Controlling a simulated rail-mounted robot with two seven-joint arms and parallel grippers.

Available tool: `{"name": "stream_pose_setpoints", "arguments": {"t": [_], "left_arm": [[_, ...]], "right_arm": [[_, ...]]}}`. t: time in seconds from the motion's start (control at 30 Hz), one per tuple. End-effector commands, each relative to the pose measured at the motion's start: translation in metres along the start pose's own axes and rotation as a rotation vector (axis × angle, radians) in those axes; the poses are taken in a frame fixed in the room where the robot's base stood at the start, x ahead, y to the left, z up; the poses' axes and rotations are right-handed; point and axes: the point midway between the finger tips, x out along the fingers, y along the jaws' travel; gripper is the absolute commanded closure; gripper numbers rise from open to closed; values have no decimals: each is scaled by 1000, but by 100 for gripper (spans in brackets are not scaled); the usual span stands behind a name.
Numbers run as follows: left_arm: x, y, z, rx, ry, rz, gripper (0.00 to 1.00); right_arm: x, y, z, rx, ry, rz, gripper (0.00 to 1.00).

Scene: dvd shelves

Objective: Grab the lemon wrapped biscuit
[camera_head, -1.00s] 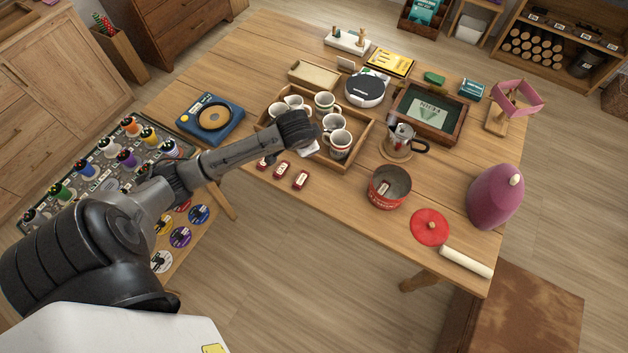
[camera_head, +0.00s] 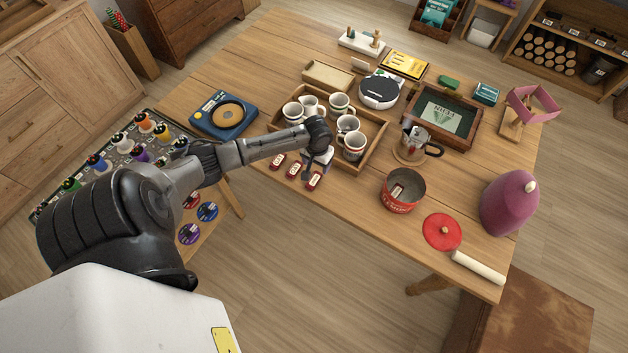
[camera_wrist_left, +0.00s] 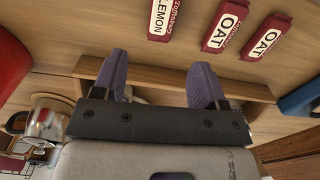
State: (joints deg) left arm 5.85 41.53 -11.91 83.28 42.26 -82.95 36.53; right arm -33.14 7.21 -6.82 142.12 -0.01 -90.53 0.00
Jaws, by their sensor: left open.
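The lemon wrapped biscuit (camera_wrist_left: 160,17) is a small red packet with a white label reading LEMON, at the top of the left wrist view. In the head view it is the rightmost of three red packets (camera_head: 314,181) in front of the wooden tray. Two similar packets marked OAT (camera_wrist_left: 228,25) (camera_wrist_left: 266,38) lie beside it. My left gripper (camera_wrist_left: 160,60) is open and empty, its purple fingers apart over the tray's edge. In the head view it (camera_head: 318,160) is close to the lemon packet, on its tray side. My right gripper is not in view.
The wooden tray (camera_head: 376,148) with several white mugs is directly behind the packets. A red tin (camera_head: 400,207) and a moka pot (camera_head: 412,138) stand to the right. A blue disc player (camera_head: 244,127) is at left. The table in front of the packets is narrow.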

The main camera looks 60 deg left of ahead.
Motion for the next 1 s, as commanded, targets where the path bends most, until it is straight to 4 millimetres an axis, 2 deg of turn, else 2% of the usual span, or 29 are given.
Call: {"name": "stream_pose_setpoints", "arguments": {"t": [0.1,0.4,0.7,1.0], "left_arm": [[15,0,0,0,-1,0,34],[30,0,1,1,-1,-1,34],[68,0,3,1,0,-1,34],[77,0,3,2,1,-1,34]], "right_arm": [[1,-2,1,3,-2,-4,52],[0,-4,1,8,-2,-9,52],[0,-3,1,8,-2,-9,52],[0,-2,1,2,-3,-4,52]]}}
